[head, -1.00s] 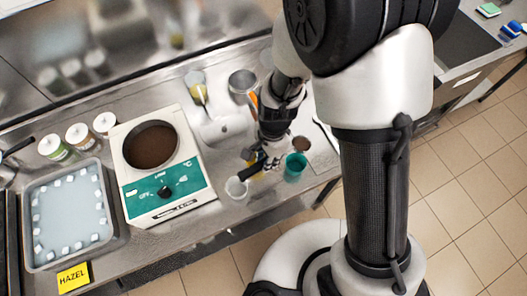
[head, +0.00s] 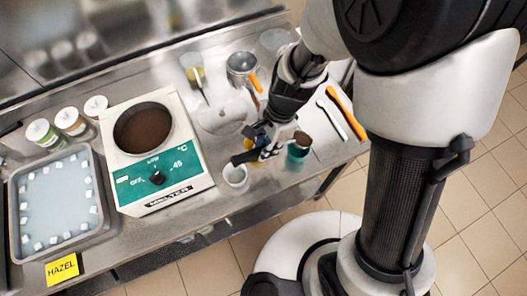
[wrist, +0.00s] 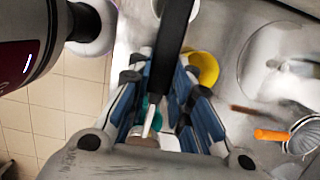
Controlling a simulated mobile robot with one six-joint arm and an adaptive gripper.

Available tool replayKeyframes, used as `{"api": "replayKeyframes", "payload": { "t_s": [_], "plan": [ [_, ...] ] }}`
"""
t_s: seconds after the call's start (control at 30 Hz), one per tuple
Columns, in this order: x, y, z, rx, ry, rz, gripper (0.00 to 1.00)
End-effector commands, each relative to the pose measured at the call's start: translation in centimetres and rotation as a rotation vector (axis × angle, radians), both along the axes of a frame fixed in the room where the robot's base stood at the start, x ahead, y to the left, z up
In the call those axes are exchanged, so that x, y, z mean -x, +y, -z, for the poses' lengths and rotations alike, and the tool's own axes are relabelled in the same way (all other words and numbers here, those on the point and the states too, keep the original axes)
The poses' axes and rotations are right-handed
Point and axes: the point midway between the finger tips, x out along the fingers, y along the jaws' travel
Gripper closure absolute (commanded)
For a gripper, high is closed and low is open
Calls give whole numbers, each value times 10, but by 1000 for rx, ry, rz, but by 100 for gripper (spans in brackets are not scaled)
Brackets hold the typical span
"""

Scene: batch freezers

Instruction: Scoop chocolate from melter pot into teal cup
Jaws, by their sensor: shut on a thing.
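The melter (head: 190,184) stands left of centre, with dark chocolate in its round pot (head: 144,129). The teal cup (head: 297,161) is right of my gripper and partly covered. My gripper (head: 264,148) is shut on the black handle (head: 241,158) of a scoop; the handle also crosses the wrist view (wrist: 172,45). The scoop's bowl (head: 301,141) shows brown at the teal cup's far side, overlapping its rim; whether it is tilted or pouring I cannot tell. In the wrist view my fingers partly hide the teal cup (wrist: 137,108).
A white cup (head: 235,175) stands below the handle's end, and a yellow cup (wrist: 203,68) is close to my fingers. A water tray (head: 17,215) is at left.

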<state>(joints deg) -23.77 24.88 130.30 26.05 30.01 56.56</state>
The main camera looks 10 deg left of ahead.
Motion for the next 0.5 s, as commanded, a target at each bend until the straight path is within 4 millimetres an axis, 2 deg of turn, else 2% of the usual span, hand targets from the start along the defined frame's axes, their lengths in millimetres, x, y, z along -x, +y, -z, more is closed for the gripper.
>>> {"api": "replayKeyframes", "payload": {
  "t_s": [0.5],
  "plan": [
    [-19, -26, -39, -324, 216, 6, 100]
  ]
}}
